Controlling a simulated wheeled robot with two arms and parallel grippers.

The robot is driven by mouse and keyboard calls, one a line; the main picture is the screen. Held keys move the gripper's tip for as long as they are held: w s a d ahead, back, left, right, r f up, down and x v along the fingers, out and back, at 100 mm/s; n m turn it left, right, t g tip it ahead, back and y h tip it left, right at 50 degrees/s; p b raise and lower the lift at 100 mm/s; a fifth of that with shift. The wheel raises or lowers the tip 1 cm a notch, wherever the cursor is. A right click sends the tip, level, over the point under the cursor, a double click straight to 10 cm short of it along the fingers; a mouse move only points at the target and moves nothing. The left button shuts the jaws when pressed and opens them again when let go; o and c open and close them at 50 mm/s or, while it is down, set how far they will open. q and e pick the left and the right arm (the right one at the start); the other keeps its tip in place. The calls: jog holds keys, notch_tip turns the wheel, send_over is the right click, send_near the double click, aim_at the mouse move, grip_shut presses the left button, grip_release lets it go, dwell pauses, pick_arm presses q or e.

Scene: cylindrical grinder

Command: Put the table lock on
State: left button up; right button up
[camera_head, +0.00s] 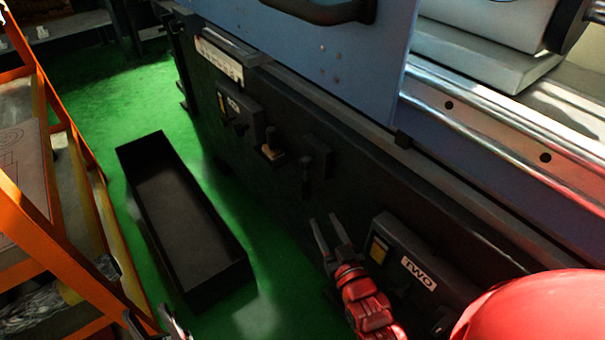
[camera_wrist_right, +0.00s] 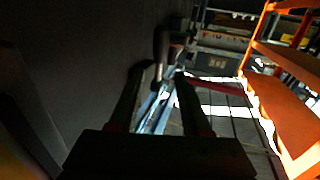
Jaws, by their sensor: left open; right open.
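On the dark machine front in the head view are a small lever with a tan knob (camera_head: 271,150) and, right of it, a dark hanging lever (camera_head: 306,176). I cannot tell for sure which is the table lock. My right gripper (camera_head: 326,218), red with grey fingers, is open and empty, below and right of the dark lever. In the right wrist view its open fingers (camera_wrist_right: 160,72) point toward a dark rod-like lever (camera_wrist_right: 162,48), which seems just beyond the fingertips. My left gripper (camera_head: 158,322) is partly visible at the bottom edge, away from the machine.
Another box (camera_head: 240,108) is further left on the machine. A black open bin (camera_head: 215,225) stands on the green floor (camera_head: 95,85). An orange rack (camera_head: 60,240) stands at the left.

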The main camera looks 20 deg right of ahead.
aim_at(303, 181)
jog(key=w+b, duration=0.1)
jog(key=w, duration=0.4)
jog(key=w+b, duration=0.1)
jog(key=w, duration=0.4)
jog(key=w+b, duration=0.1)
jog(key=w, duration=0.5)
jog(key=shift+a, duration=0.3)
jog(key=shift+w, duration=0.35)
grip_shut()
dwell(0.4)
